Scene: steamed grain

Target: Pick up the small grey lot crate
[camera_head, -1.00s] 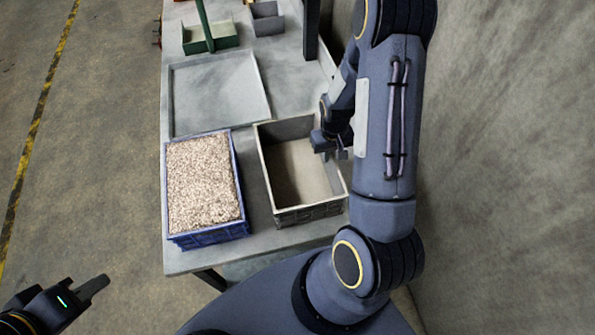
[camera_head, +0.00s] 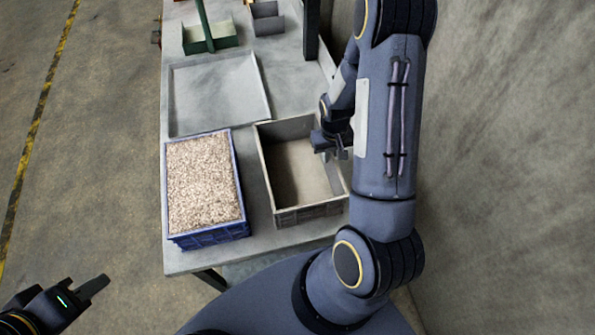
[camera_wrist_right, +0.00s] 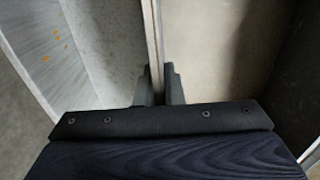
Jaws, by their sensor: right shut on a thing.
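An empty grey crate (camera_head: 290,215) stands on the table, beside a blue crate of grain. My right gripper (camera_head: 338,155) is at its right wall and is shut on the rim. In the right wrist view the rim (camera_wrist_right: 152,30) runs between the fingers of my right gripper (camera_wrist_right: 159,80), with the bare crate inside to one side. The crate appears to rest on the table. A smaller grey box (camera_head: 267,22) stands at the far end of the table, away from both grippers. My left gripper (camera_head: 98,285) is off the table at lower left, and its jaw gap is unclear.
The blue crate (camera_head: 208,237) full of pale grain stands close to the grey crate's left. A shallow grey tray (camera_head: 215,95) lies behind them. A green carrier (camera_head: 210,45) and a dark post (camera_head: 311,30) stand farther back. A wall is on the right.

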